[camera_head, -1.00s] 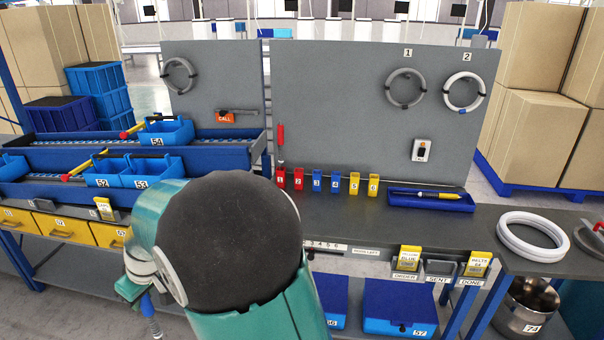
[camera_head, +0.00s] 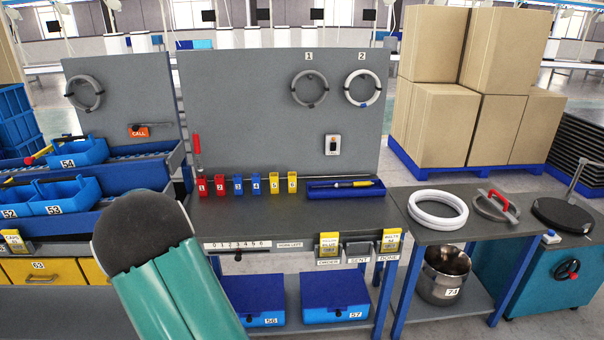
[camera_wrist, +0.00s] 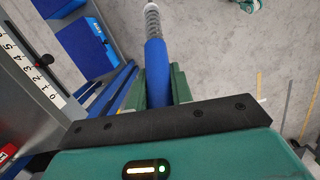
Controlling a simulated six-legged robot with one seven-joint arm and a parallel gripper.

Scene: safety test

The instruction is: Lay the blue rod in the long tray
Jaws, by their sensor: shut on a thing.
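The blue rod (camera_wrist: 157,70) is held between the green fingers of my gripper (camera_wrist: 158,88) in the wrist view. A grey spring-like coil with a pale tip shows at its far end, and its near end is hidden by the gripper. The gripper and rod do not show in the head view now. The long tray (camera_head: 343,193) is shallow and dark blue and sits on the bench at the right, apart from my arm.
Several red, blue and yellow numbered holders (camera_head: 248,185) stand left of the tray. White rings (camera_head: 438,210) lie on the side table at the right. A grey pegboard (camera_head: 280,115) rises behind the bench. Bare bench top lies in front of the holders and tray.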

